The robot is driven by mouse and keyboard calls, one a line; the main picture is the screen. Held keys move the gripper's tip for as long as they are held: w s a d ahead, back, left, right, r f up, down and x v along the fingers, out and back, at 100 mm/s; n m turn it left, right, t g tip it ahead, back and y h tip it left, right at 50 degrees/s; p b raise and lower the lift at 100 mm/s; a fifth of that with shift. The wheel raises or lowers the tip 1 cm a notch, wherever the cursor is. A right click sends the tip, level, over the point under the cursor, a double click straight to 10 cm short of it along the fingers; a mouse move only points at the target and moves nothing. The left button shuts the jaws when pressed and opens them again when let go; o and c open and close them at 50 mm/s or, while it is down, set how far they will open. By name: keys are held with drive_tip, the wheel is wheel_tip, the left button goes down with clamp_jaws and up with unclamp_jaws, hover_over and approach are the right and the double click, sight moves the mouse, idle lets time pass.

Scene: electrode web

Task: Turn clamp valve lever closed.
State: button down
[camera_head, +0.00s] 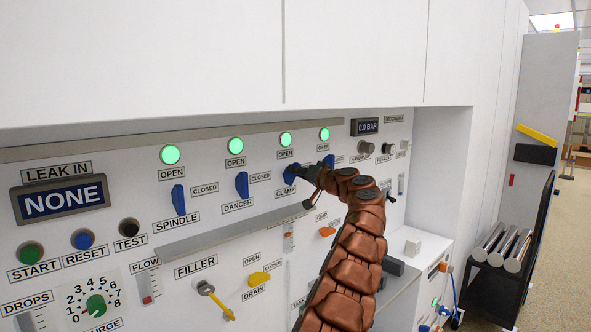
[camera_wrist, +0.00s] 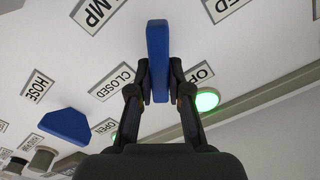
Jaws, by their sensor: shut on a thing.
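The blue clamp valve lever (camera_head: 289,174) is on the white panel above its CLAMP label, partly hidden by my gripper in the head view. It shows clearly in the wrist view (camera_wrist: 157,55). There its lower end lies between the CLOSED label (camera_wrist: 112,82) and the OPEN label (camera_wrist: 200,73). It looks tilted compared with the spindle lever (camera_head: 178,199) and dancer lever (camera_head: 242,185). My gripper (camera_wrist: 158,90) is shut on the lever, one finger on each side. The green light (camera_wrist: 207,99) beside the OPEN label is lit.
Another blue lever (camera_wrist: 62,124), near the HOSE label, is beside my gripper in the wrist view. A grey ledge (camera_head: 150,142) runs above the lights. Knobs (camera_head: 366,148) and a 0.0 BAR display (camera_head: 366,127) are to the right. A black cart (camera_head: 500,285) stands farther right.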

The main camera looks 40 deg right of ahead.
drive_tip(key=m+p, duration=0.1)
drive_tip(key=m, duration=0.2)
drive_tip(key=m+p, duration=0.2)
drive_tip(key=shift+d+m, duration=0.2)
drive_tip(key=shift+m, duration=0.2)
drive_tip(key=shift+f+m+p, duration=0.2)
drive_tip(key=shift+m+p, duration=0.45)
drive_tip(key=shift+m, duration=0.6)
drive_tip(key=shift+f+m+p, duration=0.15)
drive_tip(key=shift+m+p, duration=0.45)
drive_tip(key=shift+m, duration=0.65)
drive_tip(key=c, duration=1.1)
unclamp_jaws()
drive_tip(key=shift+f, duration=0.1)
drive_tip(key=shift+s, duration=0.15)
drive_tip(key=s, duration=1.1)
drive_tip(key=shift+s, duration=0.4)
